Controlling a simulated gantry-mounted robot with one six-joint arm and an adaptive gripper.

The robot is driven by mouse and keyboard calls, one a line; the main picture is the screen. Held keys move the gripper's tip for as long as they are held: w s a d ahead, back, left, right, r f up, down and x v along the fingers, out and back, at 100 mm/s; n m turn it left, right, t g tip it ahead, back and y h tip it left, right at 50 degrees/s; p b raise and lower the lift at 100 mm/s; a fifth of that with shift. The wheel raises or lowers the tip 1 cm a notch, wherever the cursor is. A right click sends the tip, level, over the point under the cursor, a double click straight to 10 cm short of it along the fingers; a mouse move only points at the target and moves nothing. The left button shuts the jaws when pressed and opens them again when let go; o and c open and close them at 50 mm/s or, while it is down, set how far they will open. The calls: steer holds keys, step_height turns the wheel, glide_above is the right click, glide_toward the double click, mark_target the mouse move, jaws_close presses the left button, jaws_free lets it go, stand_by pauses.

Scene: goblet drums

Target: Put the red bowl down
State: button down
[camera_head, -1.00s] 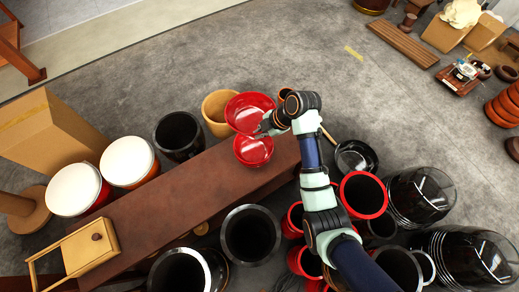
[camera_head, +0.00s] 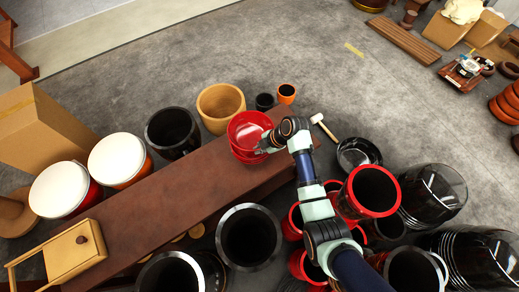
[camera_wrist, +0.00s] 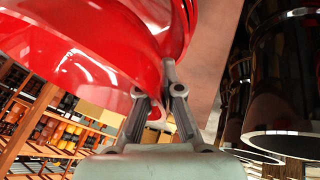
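Two red bowls overlap at the far end of the brown bench. The upper red bowl (camera_head: 247,127) is open side up and sits in or just over the lower red bowl (camera_head: 241,155), whose edge shows beneath it. I cannot tell whether they touch. My gripper (camera_head: 263,147) is at the upper bowl's right side. In the wrist view the fingers (camera_wrist: 157,92) are closed about a red rim, and the red bowl (camera_wrist: 75,45) fills the upper left. The fingertips are partly hidden by the rim.
A mallet (camera_head: 322,127) and a black pan (camera_head: 357,154) lie to the right. Black and red drums crowd the near side.

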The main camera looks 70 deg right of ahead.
steer(key=shift+w, duration=0.1)
steer(key=shift+f+b, duration=0.35)
steer(key=shift+f, duration=0.15)
steer(key=c, duration=1.3)
jaws_free()
steer(key=p+v, duration=0.3)
steer(key=v, duration=0.3)
steer(key=p+v, duration=0.3)
steer(key=v, duration=0.4)
steer(key=shift+w+r, duration=0.2)
